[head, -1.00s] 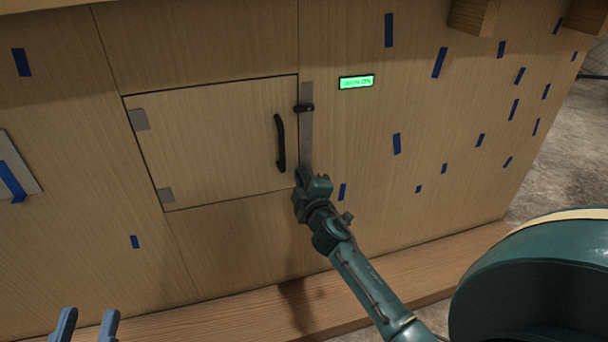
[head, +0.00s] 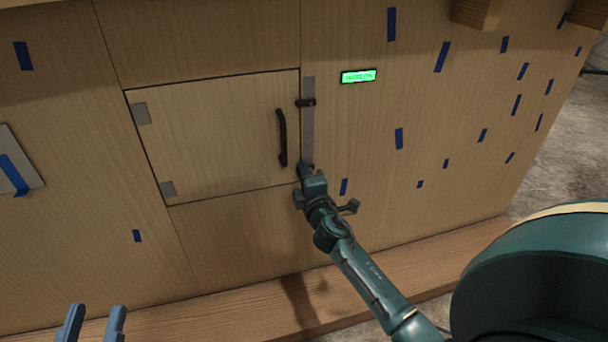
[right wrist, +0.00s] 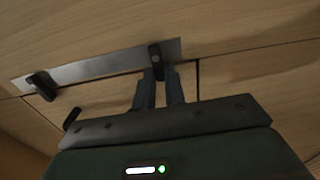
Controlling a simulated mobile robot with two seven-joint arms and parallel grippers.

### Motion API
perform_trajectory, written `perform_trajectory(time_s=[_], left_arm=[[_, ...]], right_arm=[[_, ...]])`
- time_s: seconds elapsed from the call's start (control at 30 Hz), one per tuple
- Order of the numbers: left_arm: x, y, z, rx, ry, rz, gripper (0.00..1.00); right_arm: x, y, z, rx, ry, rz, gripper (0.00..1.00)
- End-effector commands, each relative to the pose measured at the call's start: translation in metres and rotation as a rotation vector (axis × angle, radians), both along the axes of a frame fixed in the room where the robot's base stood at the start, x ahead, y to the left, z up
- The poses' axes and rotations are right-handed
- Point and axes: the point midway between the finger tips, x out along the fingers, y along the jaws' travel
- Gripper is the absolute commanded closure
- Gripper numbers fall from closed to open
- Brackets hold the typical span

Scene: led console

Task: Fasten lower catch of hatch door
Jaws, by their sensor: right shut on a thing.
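The hatch door (head: 215,140) lies closed in the wooden panel, with a black handle (head: 282,138) near its right edge. A grey metal strip (head: 308,130) runs down beside that edge. The black upper catch (head: 306,102) lies crosswise on the strip. My right gripper (head: 305,172) is at the strip's lower end and covers most of the lower catch in the head view. In the right wrist view the dark lower catch (right wrist: 156,60) sits between my right gripper's fingertips (right wrist: 160,75), which are shut on it. My left gripper (head: 95,308) is open and empty at the bottom left.
A small green-lit display (head: 358,76) is right of the strip; its text is too small to read surely. Blue tape pieces (head: 398,138) dot the panel. Wooden blocks (head: 485,12) stick out at the top right. A wooden ledge (head: 230,300) runs along the bottom.

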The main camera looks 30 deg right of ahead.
Motion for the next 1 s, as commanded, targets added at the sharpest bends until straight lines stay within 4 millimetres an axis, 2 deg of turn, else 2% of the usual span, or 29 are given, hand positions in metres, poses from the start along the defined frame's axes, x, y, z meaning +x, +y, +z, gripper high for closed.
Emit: perform_trajectory(time_s=[0.13, 0.17, 0.43, 0.77, 0.87, 1.0], left_arm=[[0.000, 0.000, 0.000, 0.000, -0.001, 0.000, 0.66], [0.000, 0.000, 0.001, 0.000, -0.001, 0.000, 0.66], [0.000, 0.000, 0.002, 0.000, -0.007, 0.000, 0.66], [0.001, 0.001, 0.006, -0.001, -0.015, 0.000, 0.66], [0.002, 0.001, 0.007, -0.001, -0.008, 0.000, 0.66], [-0.002, 0.000, 0.000, 0.000, 0.031, 0.000, 0.66]], right_arm=[[0.001, -0.001, 0.002, -0.004, -0.003, 0.000, 1.00], [0.001, -0.001, 0.002, -0.004, -0.003, 0.000, 0.87], [0.000, 0.000, 0.001, -0.001, -0.002, 0.000, 0.66], [-0.007, 0.002, 0.000, 0.001, 0.000, 0.000, 0.66], [-0.021, 0.006, 0.000, 0.001, 0.002, 0.000, 0.66], [-0.051, 0.013, -0.001, 0.003, 0.002, 0.000, 0.66]])
